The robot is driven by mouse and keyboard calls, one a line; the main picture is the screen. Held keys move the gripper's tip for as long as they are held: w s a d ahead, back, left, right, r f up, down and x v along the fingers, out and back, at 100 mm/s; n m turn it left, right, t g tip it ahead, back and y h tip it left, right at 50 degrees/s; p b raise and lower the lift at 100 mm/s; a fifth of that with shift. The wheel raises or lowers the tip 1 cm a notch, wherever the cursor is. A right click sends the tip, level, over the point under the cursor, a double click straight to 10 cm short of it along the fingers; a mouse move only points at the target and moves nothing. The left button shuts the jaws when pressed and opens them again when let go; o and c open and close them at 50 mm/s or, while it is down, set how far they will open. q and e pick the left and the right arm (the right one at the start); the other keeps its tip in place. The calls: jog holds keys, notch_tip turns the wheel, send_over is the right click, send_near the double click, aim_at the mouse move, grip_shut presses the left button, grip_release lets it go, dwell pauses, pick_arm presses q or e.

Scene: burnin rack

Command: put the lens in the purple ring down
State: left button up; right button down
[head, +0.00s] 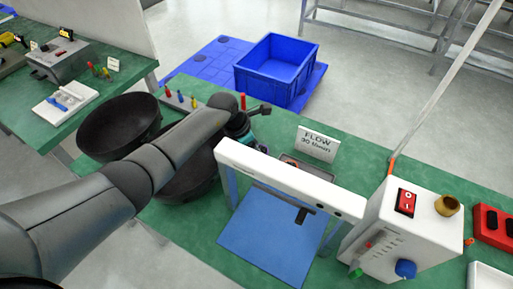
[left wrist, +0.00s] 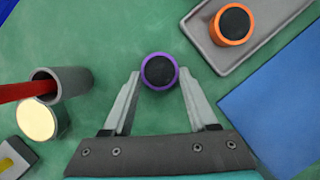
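The lens in the purple ring (left wrist: 159,71) shows in the left wrist view, dark-topped and seen from above against the green table. My left gripper (left wrist: 160,76) has a fingertip close against each side of the ring, and it looks shut on it. The lens looks upright and at or very near the table top; I cannot tell whether it touches. In the head view my left arm reaches across the table, and the gripper and this lens are hidden behind the wrist and the white frame. My right gripper is not in view.
A grey tray (left wrist: 218,62) holds an orange-ringed lens (left wrist: 232,24), beside a blue mat (left wrist: 285,105). A grey cup (left wrist: 72,84) with a red handle and a brass-topped cylinder (left wrist: 38,118) stand left. A white frame (head: 290,180) and control box (head: 405,230) stand nearby.

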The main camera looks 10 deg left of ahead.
pick_arm(q)
jog(key=o, duration=0.3)
jog(key=shift+r, duration=0.1)
